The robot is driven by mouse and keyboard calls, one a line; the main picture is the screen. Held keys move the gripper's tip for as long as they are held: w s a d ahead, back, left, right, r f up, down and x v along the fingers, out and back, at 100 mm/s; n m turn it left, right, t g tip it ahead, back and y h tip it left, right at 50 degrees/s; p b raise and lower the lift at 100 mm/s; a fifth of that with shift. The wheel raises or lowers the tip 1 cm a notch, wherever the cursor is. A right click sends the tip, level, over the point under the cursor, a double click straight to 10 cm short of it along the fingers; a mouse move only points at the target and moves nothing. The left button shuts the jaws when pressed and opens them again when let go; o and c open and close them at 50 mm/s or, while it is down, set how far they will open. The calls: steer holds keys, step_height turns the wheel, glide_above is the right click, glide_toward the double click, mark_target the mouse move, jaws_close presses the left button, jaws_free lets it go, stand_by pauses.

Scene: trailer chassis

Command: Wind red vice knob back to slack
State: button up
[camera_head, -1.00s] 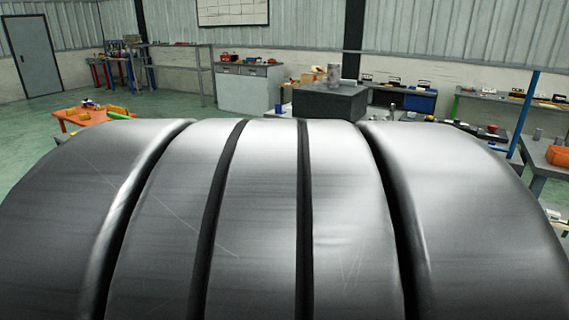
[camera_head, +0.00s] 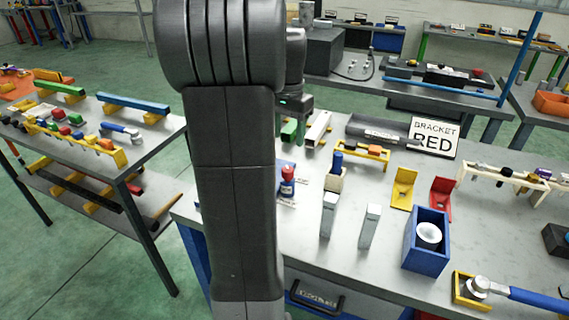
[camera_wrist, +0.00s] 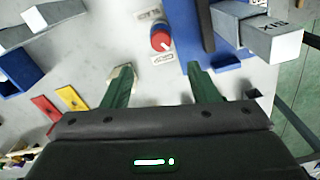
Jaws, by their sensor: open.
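The red knob (camera_wrist: 160,42) shows in the wrist view at the upper middle, seen from above, with blue next to its red top. Small printed labels lie on either side of it. In the head view the red knob (camera_head: 288,174) stands on the grey bench, just right of my arm. My gripper (camera_wrist: 162,84) is open and empty in the wrist view. The knob lies beyond the fingertips, roughly in line with the gap between them, and is not touched. A blue base (camera_wrist: 225,72) with grey blocks sits right of the knob. In the head view my arm hides part of this area.
A sign reading BRACKET RED (camera_head: 434,138) stands at the bench's back. Yellow (camera_head: 403,188) and red (camera_head: 441,196) brackets, upright grey blocks (camera_head: 368,226) and a blue box (camera_head: 427,240) stand to the right. Another table (camera_head: 150,150) is at left, with floor between.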

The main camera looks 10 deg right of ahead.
mark_target(288, 169)
step_height(288, 169, down, 11)
steer(key=shift+f, duration=0.15)
steer(key=c, duration=1)
